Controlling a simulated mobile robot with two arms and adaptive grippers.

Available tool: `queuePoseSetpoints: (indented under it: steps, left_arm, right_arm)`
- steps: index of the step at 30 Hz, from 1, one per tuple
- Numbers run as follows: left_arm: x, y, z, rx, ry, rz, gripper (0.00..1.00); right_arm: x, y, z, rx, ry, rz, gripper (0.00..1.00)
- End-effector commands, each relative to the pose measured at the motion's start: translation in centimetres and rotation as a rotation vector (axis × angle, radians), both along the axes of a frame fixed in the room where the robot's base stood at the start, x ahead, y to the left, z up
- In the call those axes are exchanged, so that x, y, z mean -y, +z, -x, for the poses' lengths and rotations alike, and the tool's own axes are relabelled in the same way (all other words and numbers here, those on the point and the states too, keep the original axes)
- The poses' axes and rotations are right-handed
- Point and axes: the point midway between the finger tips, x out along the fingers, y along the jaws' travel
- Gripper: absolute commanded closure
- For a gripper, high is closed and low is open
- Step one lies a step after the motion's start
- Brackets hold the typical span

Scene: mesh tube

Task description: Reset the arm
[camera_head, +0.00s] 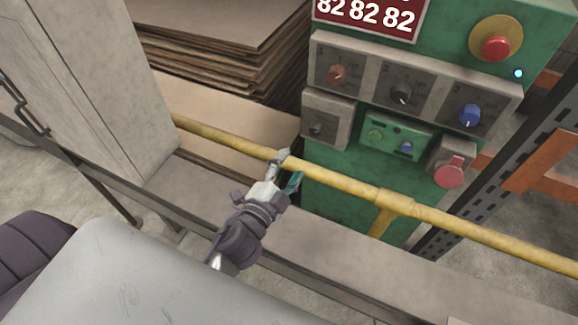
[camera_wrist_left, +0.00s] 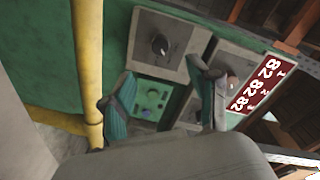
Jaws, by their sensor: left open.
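My left gripper (camera_head: 287,168) is in the middle of the head view, at the yellow rail in front of the green control cabinet (camera_head: 340,210). In the left wrist view its two fingers (camera_wrist_left: 165,100) are spread apart, with nothing between them. Behind the gap are a small green panel (camera_wrist_left: 150,101) and grey boxes with dark knobs. The yellow rail (camera_wrist_left: 88,70) runs close beside one finger; I cannot tell whether they touch. My right gripper is in neither view.
The yellow rail (camera_head: 340,182) crosses in front of the cabinet. The cabinet carries a red button (camera_head: 495,48), a red knob (camera_head: 450,172) and a blue knob (camera_head: 470,115). Stacked brown sheets (camera_head: 225,40) lie behind. A grey locker (camera_head: 95,85) stands at left.

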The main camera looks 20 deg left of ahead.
Motion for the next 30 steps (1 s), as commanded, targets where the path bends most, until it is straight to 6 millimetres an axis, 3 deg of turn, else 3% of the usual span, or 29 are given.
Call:
queuePoseSetpoints:
  steps: [11,16,21,30]
  left_arm:
    - [-0.1,0.0,0.0,-0.004,0.005,0.005,0.39]
    - [-2.7,-1.0,0.9,-0.111,0.133,0.119,0.39]
    - [-6.1,-4.5,5.1,-0.414,0.374,0.373,0.39]
    - [-5.1,-8.3,13.0,-0.843,0.54,0.598,0.39]
  right_arm:
    - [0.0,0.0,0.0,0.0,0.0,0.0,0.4]
    - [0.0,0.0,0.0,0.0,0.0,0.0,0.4]
    - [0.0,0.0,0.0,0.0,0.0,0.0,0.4]
    - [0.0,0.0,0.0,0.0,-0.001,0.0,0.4]
